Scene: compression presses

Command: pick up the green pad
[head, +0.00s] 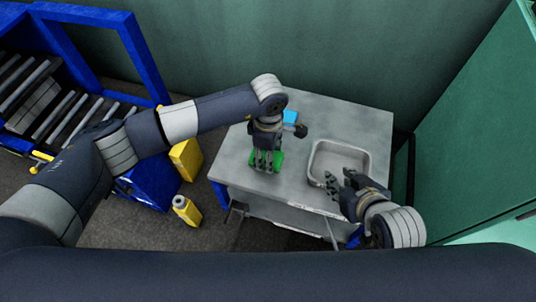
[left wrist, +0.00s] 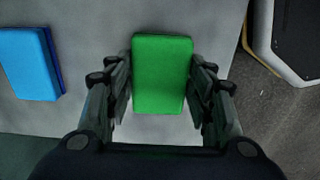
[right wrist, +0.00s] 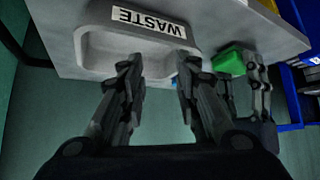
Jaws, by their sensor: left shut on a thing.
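The green pad (head: 280,161) lies on the grey table (head: 350,112), partly hidden in the head view by my left gripper (head: 264,163). In the left wrist view the green pad (left wrist: 162,75) sits between the fingers of my left gripper (left wrist: 161,88), which are shut on its two long sides. The grey table surface shows around the pad. My right gripper (head: 340,180) is open and empty at the table's front right, beside the waste tray. In the right wrist view its fingers stand apart, and the green pad (right wrist: 228,62) shows to their right.
A blue pad (head: 290,116) lies behind the green pad; it shows at the left of the left wrist view (left wrist: 28,65). A tray labelled WASTE (right wrist: 100,48) stands on the table's right part. A yellow bottle (head: 187,210) and a blue-framed roller conveyor (head: 70,100) are left.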

